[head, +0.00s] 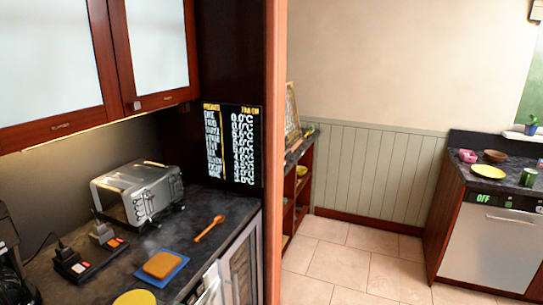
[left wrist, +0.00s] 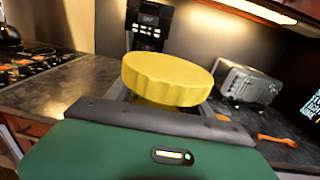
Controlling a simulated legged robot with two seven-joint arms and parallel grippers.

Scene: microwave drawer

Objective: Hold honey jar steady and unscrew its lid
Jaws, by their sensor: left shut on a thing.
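The honey jar's wide yellow ridged lid (left wrist: 168,78) fills the middle of the left wrist view. It sits on the jar, whose body is mostly hidden below it. My left gripper (left wrist: 165,106) is shut on the honey jar, with grey fingers on both sides just under the lid. In the head view a yellow round top (head: 134,297), which looks like the same lid, is cut off by the bottom edge. My right gripper is in neither view.
A silver toaster oven (head: 137,192) stands at the back of the dark counter (head: 205,205). An orange spoon (head: 210,229), an orange-brown block on a blue board (head: 180,268) and a black device (head: 85,262) lie nearby. A black coffee machine (left wrist: 150,25) stands behind the jar.

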